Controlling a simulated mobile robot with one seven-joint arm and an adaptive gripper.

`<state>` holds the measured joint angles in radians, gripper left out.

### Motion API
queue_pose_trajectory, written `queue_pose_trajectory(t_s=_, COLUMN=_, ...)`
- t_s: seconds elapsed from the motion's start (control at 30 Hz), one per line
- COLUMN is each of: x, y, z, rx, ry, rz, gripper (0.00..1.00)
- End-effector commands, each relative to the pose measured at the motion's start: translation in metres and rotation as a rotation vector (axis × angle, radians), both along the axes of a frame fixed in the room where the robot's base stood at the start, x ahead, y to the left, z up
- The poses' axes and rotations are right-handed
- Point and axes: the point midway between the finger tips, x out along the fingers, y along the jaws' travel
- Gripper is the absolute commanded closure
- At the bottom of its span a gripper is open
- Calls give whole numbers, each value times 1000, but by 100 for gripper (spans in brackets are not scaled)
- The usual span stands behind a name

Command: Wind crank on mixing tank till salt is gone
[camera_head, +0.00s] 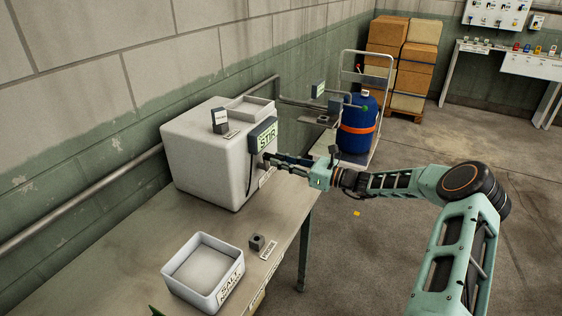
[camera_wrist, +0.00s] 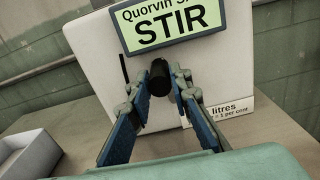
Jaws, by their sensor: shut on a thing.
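The mixing tank (camera_head: 205,165) is a white box on the table, with a green display reading STIR (camera_head: 266,138) on its side. The display also shows at the top of the wrist view (camera_wrist: 165,30). The crank's black handle (camera_wrist: 159,80) sticks out from the tank's face below the display. My gripper (camera_head: 270,160) is at that face, its two blue-padded fingers shut on the handle from both sides. In the wrist view the fingertips (camera_wrist: 160,88) flank the handle. The rest of the crank is hidden. I cannot see inside the tank or any salt.
A white open bin with a salt label (camera_head: 234,288) stands at the table's front, next to a small dark block (camera_head: 257,242). A blue drum (camera_head: 358,140) on a trolley stands behind my arm. Stacked boxes (camera_head: 405,60) are at the back. The floor at right is open.

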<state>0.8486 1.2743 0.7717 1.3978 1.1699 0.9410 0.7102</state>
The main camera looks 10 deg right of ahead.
Motion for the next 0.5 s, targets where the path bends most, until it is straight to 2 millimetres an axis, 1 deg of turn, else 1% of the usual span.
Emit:
queue_pose_trajectory(t_s=0.1, x=1, y=-1, z=2, rx=0, ry=-4, rz=-3, gripper=100)
queue_pose_trajectory(t_s=0.13, x=1, y=-1, z=2, rx=0, ry=-4, rz=-3, gripper=79)
queue_pose_trajectory(t_s=0.27, x=1, y=-1, z=1, rx=-1, ry=-3, rz=-2, gripper=65)
queue_pose_trajectory(t_s=0.5, x=0, y=0, z=0, rx=-1, ry=-2, rz=-1, gripper=64)
